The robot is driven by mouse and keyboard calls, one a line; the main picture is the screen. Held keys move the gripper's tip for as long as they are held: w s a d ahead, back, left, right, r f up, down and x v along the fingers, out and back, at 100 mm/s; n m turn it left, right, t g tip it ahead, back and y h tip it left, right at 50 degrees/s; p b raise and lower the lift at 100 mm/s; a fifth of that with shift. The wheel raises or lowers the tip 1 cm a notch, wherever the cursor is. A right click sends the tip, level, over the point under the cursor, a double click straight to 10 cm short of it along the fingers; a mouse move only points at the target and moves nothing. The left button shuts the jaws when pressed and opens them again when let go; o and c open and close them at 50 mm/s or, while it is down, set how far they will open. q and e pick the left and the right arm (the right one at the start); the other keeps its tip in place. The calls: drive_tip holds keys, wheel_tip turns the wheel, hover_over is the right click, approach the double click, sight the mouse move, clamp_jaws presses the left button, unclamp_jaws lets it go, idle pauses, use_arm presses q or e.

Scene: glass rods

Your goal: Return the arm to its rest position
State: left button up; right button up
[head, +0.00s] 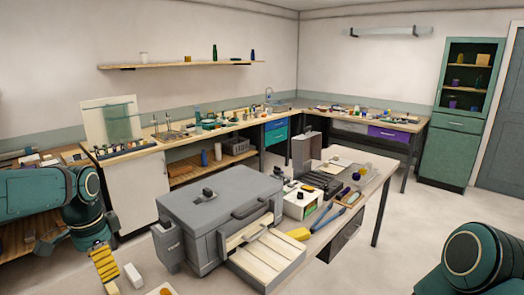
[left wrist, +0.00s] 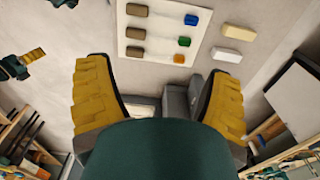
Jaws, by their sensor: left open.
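My left arm (head: 40,195) comes in from the left in the head view, bent down at its dark green joint. My left gripper (head: 105,264) hangs at the lower left, left of the grey furnace, with a yellow ribbed finger showing. In the left wrist view the two yellow fingers of my left gripper (left wrist: 160,100) stand wide apart with nothing held between them. My right arm (head: 474,258) shows only as a dark green link at the lower right. A small dark green and yellow part, apparently my right gripper (left wrist: 33,54), shows at upper left in the left wrist view.
The grey furnace (head: 200,200) stands close to my left gripper, its cream-lined front tray (head: 262,262) open. A pale board (left wrist: 150,45) with coloured pieces lies beyond the fingers, with white blocks (left wrist: 238,32) beside it. The floor (head: 420,215) at right is clear.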

use_arm(q)
drive_tip(key=w+d+f+n+h, duration=0.1)
drive_tip(key=w+d+f, duration=0.1)
drive_tip(key=d+f, duration=0.55)
drive_tip(key=w+d+f+n+h, duration=0.15)
drive_tip(key=d+f, duration=0.35)
drive_tip(key=f, duration=0.5)
drive_tip(key=s+d+f+n+t+b, duration=0.1)
drive_tip(key=s+d+f+n, duration=0.2)
drive_tip(key=s+d+f, duration=0.3)
drive_tip(key=s+d+f+n+h+b, duration=0.1)
drive_tip(key=s+d+f+n, duration=0.3)
drive_tip(key=f, duration=1)
drive_tip(key=s+d+b, duration=0.1)
drive_tip(key=s+d, duration=0.2)
drive_tip(key=d, duration=0.2)
drive_tip(key=shift+s+d+t, duration=0.15)
drive_tip(key=shift+d+t, duration=0.15)
drive_tip(key=shift+t, duration=0.1)
use_arm(e)
wheel_tip(320, 180, down, 4)
drive_tip(key=shift+r, duration=0.2)
